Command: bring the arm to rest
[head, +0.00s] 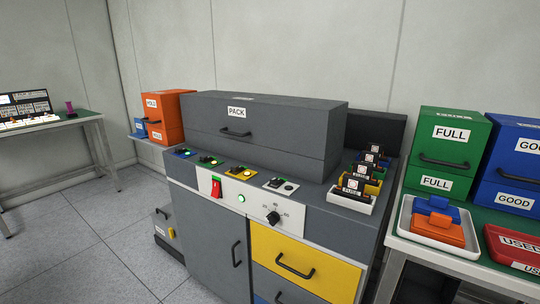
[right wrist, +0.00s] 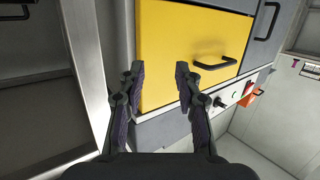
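My right gripper (right wrist: 160,72) shows in the right wrist view. Its two dark fingers stand apart with nothing between them, so it is open and empty. Behind the fingers is the yellow drawer (right wrist: 190,38) with its black handle (right wrist: 214,62) to the right of the fingers. The gripper appears apart from the drawer and handle. Neither gripper shows in the head view, where the yellow drawer (head: 290,278) looks shut. My left gripper is in no view.
The grey cabinet (head: 205,232) carries a PACK box (head: 262,120), a control panel with a red switch (head: 216,187), and a black knob (head: 273,217). At right, a table holds FULL (head: 450,150) and GOOD boxes (head: 512,165), a white tray (head: 440,243) and a red tray (head: 510,262). Floor (head: 90,245) at left is clear.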

